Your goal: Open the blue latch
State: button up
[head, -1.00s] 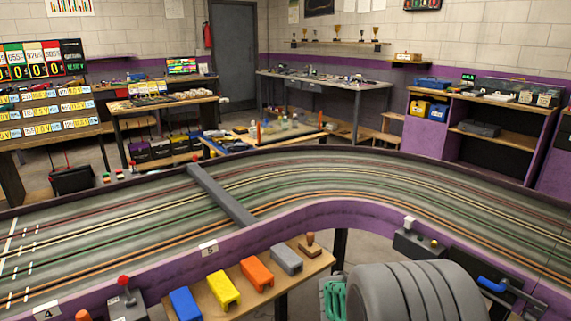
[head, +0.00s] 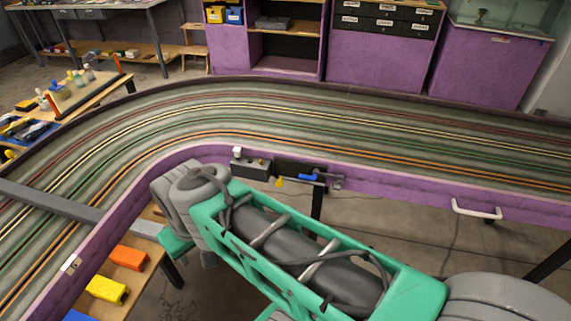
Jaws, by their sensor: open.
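The blue latch (head: 309,177) is a small blue lever on the purple side wall of the track, beside a dark panel (head: 292,167). It appears to lie roughly level. A small yellow piece (head: 279,183) sits just to its left. My grey and teal arm crosses the lower middle of the view, below and in front of the latch. The fingers of my gripper cannot be made out. Nothing is seen touching the latch.
The slot track (head: 350,120) curves behind the latch. A grey control box (head: 250,167) sits left of it, a white handle (head: 476,209) to its right. Orange (head: 128,257) and yellow (head: 107,290) blocks lie on a side shelf. The floor right of my arm looks mostly clear.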

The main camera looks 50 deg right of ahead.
aim_at(316, 172)
jog(key=z, duration=1.3)
jog(key=k, duration=0.55)
jog(key=u, duration=1.25)
jog(key=i, duration=0.85)
jog(key=z, duration=0.4)
